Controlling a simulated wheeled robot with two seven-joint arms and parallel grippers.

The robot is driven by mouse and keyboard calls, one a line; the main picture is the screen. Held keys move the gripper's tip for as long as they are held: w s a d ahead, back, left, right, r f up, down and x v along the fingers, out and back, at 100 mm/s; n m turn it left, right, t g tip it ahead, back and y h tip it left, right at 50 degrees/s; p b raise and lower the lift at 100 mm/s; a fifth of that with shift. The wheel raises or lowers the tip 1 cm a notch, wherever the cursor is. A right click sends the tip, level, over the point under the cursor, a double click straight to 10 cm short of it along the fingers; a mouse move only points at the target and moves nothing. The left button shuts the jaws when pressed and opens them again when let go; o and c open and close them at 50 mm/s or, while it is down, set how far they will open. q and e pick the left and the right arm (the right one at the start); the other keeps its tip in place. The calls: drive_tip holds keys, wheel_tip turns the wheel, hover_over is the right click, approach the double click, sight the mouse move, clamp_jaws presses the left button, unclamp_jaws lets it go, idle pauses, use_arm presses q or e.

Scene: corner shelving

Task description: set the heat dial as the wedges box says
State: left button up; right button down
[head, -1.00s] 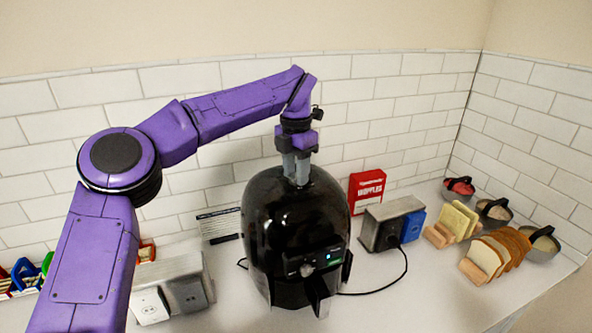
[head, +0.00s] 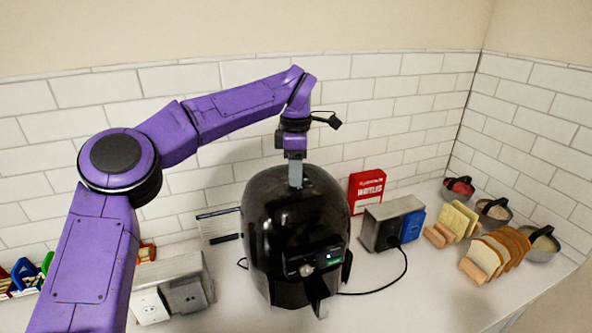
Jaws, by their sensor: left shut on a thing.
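The black rounded cooker (head: 295,225) stands in the middle of the counter. Its front has a small knob (head: 306,270), a lit green display (head: 334,255) and a handle. My left gripper (head: 295,184) points straight down onto the cooker's top, fingers seen nearly edge-on. It is shut on the heat dial there, which the fingers hide. The dial's marks and setting cannot be read. I cannot make out a wedges box; a red box (head: 366,191) at the wall reads "WAFFLES". My right gripper is not in view.
A metal outlet block (head: 384,226) with a plugged-in cord and a blue box (head: 412,226) stands right of the cooker. Bread racks (head: 491,256) and bowls (head: 459,190) are further right. Another outlet block (head: 180,291) is left. A card (head: 219,222) stands behind.

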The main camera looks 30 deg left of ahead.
use_arm(q)
drive_tip(key=shift+m, duration=0.3)
drive_tip(key=o, duration=1)
drive_tip(key=shift+o, duration=0.2)
wheel_tip(320, 180, up, 10)
drive_tip(key=shift+r, duration=0.25)
drive_tip(key=shift+f, duration=0.1)
